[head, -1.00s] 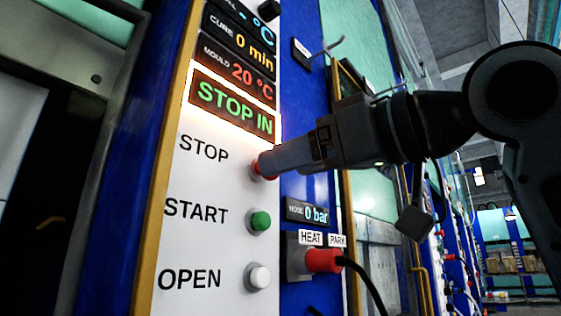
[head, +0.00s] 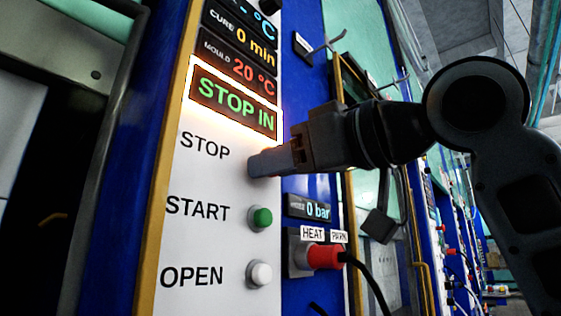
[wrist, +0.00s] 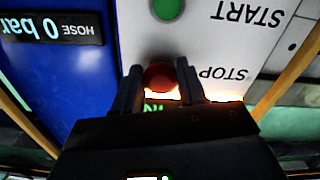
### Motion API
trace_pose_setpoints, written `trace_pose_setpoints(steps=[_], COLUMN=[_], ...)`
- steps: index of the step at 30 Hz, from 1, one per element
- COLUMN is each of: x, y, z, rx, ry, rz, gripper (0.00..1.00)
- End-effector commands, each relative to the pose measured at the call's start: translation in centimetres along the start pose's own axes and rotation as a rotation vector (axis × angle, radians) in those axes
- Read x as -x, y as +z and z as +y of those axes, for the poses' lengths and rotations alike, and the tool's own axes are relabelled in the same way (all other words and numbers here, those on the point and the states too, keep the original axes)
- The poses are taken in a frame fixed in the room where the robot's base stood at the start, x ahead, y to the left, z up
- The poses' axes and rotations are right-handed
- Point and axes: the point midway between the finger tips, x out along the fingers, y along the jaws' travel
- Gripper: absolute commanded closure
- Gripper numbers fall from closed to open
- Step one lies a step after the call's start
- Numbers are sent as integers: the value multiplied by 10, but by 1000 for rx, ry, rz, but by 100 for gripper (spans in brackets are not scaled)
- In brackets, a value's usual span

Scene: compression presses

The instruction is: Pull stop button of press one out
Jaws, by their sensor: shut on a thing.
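The press panel (head: 180,225) is white, with STOP, START and OPEN labels in a column. The red stop button (wrist: 160,75) shows in the wrist view between the two fingers of my gripper (wrist: 159,78). In the head view, my gripper (head: 254,167) reaches in from the right at the STOP row, and its fingers hide the button. The fingers are shut on the button, one on each side. The lit display (head: 234,102) above it reads STOP IN in green.
Below are the green start button (head: 262,217) and the white open button (head: 260,274). To the right sit a hose display (head: 308,207) reading 0 bar and a red plug (head: 323,257) with a black cable. A hook (head: 328,44) juts out above my gripper.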

Motion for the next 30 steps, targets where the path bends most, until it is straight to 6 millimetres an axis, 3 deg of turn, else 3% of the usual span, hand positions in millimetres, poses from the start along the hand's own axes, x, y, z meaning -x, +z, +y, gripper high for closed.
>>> trace_pose_setpoints(steps=[9, 27, 28, 30], x=[0, 18, 18, 18], y=[0, 0, 0, 0], z=[0, 0, 0, 0], rx=[0, 1, 1, 1], ry=[0, 1, 1, 1], rz=[0, 1, 1, 1], gripper=[100, 100, 57, 50])
